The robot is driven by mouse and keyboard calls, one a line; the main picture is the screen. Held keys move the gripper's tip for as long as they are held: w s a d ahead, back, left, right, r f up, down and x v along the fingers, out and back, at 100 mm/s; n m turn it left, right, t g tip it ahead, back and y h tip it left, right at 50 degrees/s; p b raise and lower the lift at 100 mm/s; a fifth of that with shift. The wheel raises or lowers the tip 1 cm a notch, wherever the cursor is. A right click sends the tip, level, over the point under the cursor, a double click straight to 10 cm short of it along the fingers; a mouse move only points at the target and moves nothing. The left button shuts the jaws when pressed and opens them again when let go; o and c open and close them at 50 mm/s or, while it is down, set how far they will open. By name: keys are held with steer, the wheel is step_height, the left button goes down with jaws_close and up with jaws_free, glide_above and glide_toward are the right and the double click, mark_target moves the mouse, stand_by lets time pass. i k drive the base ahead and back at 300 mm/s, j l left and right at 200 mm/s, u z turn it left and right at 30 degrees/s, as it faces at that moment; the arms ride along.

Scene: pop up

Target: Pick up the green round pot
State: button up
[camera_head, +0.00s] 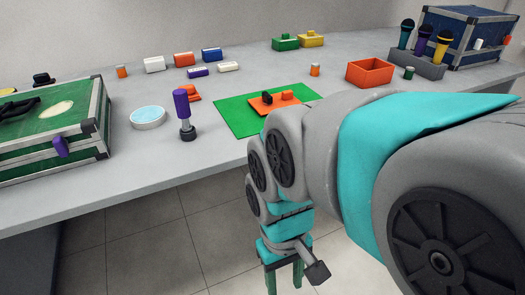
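A small dark green round pot (409,73) with a lighter, brownish top stands upright on the grey table at the right. It is just right of an open orange box and in front of the microphone stand. My gripper (284,279) hangs low at the bottom of the view, in front of the table edge and over the tiled floor, far from the pot. Its two green fingers are apart with nothing seen between them. The lower end of the fingers is at the picture's edge.
The orange box (370,72), a grey stand (425,67) with microphones and a blue case (468,33) are near the pot. A green mat (236,114) with orange pieces lies mid-table. A green case (45,150) and a purple-handled tool (183,112) are left.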

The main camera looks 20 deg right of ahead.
mark_target(409, 71)
steer(key=z, duration=1.65)
steer(key=i+l, duration=0.15)
steer(key=l, duration=0.15)
steer(key=i+l+u, duration=0.15)
steer(key=l, duration=0.2)
steer(key=i+l, duration=0.15)
steer(key=l, duration=0.2)
steer(key=i+l+u, duration=0.15)
steer(key=l, duration=0.15)
steer(key=i+l, duration=0.1)
steer(key=l, duration=0.25)
steer(key=u, duration=0.05)
